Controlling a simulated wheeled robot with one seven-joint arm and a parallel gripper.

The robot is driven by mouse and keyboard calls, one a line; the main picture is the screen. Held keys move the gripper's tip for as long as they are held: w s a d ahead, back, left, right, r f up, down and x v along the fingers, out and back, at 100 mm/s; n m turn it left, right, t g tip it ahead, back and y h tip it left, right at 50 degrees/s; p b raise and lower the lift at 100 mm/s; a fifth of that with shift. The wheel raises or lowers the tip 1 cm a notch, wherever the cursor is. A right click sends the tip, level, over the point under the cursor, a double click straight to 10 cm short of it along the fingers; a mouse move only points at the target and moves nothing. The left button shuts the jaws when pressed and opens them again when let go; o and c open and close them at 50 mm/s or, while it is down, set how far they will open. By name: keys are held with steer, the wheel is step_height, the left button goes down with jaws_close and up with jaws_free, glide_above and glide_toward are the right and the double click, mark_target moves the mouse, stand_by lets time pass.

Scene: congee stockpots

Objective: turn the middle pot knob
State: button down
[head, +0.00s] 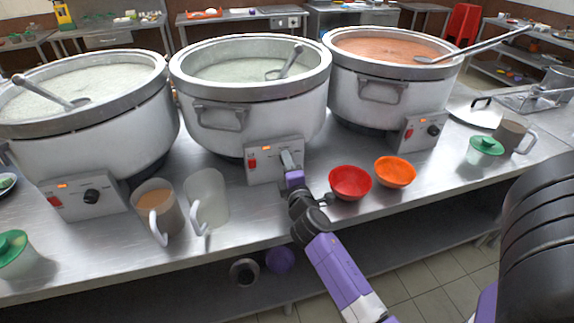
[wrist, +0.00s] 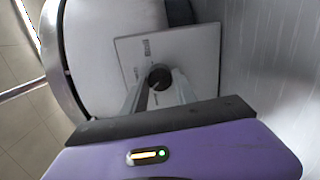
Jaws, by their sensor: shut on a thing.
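The middle pot (head: 250,95) is a large white stockpot of pale congee with a ladle in it. Its control box (head: 262,165) faces me at the base, with a red switch and an orange light. My gripper (head: 290,158) reaches up to the right part of this box and covers the knob in the head view. In the wrist view the round black knob (wrist: 159,77) sits between the fingertips of my gripper (wrist: 160,84), which is shut on it. The knob's pointer mark cannot be made out.
A red bowl (head: 350,183) and an orange bowl (head: 395,172) stand right of my gripper. A clear jug (head: 207,198) and a brown-filled jug (head: 158,208) stand to the left. Similar pots flank the middle one, each with a control box.

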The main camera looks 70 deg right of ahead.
steer(key=shift+s+m+y, duration=0.1)
steer(key=shift+m+y, duration=0.2)
steer(key=shift+m, duration=3.2)
steer(key=c, duration=1)
jaws_free()
steer(key=shift+r, duration=0.1)
steer(key=b+v, duration=0.2)
steer(key=v, duration=0.5)
steer(key=shift+s+a+b, duration=0.25)
steer(key=shift+s+b, duration=0.05)
steer(key=shift+b, duration=0.1)
